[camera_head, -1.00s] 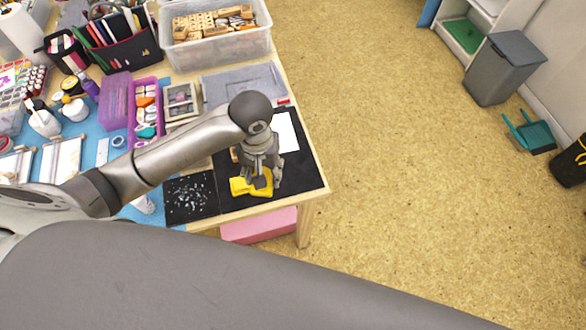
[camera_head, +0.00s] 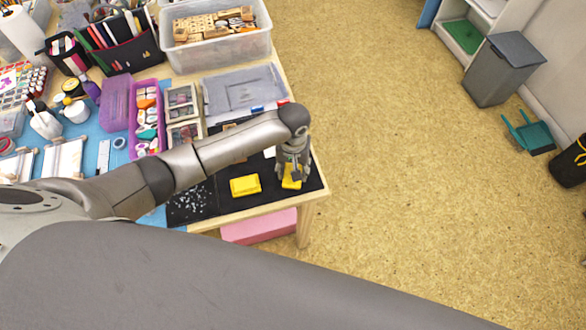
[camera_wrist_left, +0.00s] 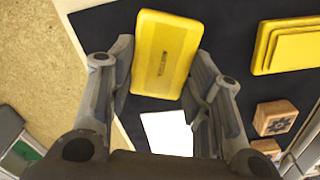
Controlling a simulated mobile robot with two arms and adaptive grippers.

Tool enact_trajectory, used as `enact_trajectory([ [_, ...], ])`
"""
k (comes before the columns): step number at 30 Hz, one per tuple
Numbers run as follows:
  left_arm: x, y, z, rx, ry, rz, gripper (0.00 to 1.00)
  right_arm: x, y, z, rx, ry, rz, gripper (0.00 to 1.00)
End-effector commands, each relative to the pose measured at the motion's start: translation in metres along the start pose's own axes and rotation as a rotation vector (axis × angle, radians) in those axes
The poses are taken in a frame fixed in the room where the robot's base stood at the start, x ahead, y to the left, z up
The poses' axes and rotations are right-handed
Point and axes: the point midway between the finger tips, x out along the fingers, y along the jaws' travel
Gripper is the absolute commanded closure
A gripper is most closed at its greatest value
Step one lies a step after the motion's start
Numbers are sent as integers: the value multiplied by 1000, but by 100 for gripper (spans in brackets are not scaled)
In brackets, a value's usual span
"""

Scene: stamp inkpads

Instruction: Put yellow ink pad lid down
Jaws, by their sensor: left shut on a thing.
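The yellow ink pad lid (camera_head: 289,184) is between the fingers of my left gripper (camera_head: 294,174), over the right part of the black mat (camera_head: 222,185). I cannot tell whether the lid touches the mat. The yellow ink pad base (camera_head: 245,185) lies apart on the mat, left of the lid, and shows a stepped top in the left wrist view (camera_wrist_left: 290,45). My right gripper is not in view.
A white paper (camera_wrist_left: 167,132) and wooden stamps (camera_wrist_left: 275,117) lie near the lid. A clear bin (camera_head: 218,48) of wooden blocks stands at the back. The table's right edge is close to the lid. Bare mat lies between base and lid.

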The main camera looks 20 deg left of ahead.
Motion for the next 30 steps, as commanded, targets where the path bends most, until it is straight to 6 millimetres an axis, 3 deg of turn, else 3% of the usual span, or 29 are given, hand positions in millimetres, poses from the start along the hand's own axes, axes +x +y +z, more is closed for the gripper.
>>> enact_trajectory([
  [3,9,0,-1,0,2,1,67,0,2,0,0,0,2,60],
  [14,13,0,0,0,1,2,67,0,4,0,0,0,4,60],
  [15,13,0,0,0,2,2,52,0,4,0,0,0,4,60],
  [20,13,0,0,0,2,2,33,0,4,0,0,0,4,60],
  [30,11,0,-1,1,3,2,33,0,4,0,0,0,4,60],
])
